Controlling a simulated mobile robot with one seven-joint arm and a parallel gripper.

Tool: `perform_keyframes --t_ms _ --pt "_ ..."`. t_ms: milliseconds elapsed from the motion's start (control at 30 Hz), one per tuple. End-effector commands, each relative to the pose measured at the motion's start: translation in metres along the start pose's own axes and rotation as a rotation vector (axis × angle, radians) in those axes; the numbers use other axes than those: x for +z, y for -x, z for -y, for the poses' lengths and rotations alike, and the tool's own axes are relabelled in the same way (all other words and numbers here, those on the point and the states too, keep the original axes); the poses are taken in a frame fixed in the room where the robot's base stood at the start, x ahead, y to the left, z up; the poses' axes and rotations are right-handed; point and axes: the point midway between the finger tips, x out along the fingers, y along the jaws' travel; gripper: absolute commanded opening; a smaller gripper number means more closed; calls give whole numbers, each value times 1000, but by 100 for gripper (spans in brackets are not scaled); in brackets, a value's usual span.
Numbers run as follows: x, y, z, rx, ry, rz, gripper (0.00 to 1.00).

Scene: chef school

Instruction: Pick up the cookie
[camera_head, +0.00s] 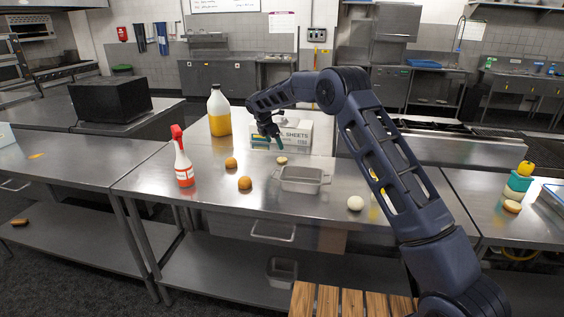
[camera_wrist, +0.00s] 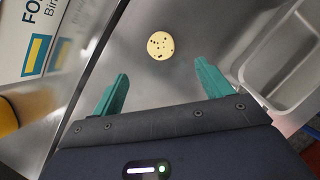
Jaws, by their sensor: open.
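The cookie (camera_wrist: 160,45) is a round, pale yellow disc with dark chips, lying flat on the steel table. It also shows in the head view (camera_head: 282,160), in front of the white sheets box. My gripper (camera_wrist: 158,85) has two green fingers spread apart with nothing between them. In the wrist view the cookie lies beyond the fingertips, roughly centred between them. In the head view my gripper (camera_head: 269,142) hangs over the table just behind and to the left of the cookie.
A grey metal pan (camera_head: 303,187) stands right of the cookie. The white sheets box (camera_head: 297,133) stands behind it. A yellow-filled jug (camera_head: 219,117), a spray bottle (camera_head: 182,163) and orange-brown round items (camera_head: 245,183) stand to the left. A pale round item (camera_head: 355,203) lies right.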

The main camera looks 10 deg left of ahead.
Motion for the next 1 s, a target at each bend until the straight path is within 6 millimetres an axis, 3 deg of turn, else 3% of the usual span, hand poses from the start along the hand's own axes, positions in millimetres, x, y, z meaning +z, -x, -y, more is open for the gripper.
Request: perform_keyframes --t_ms 300,567,800,1000 --pt "0 -42 1 -1 -2 -1 78" --pt "0 -59 1 0 -2 -1 78" --pt "-1 -91 2 -1 -2 -1 78" --pt "0 -98 1 2 -3 -1 78"
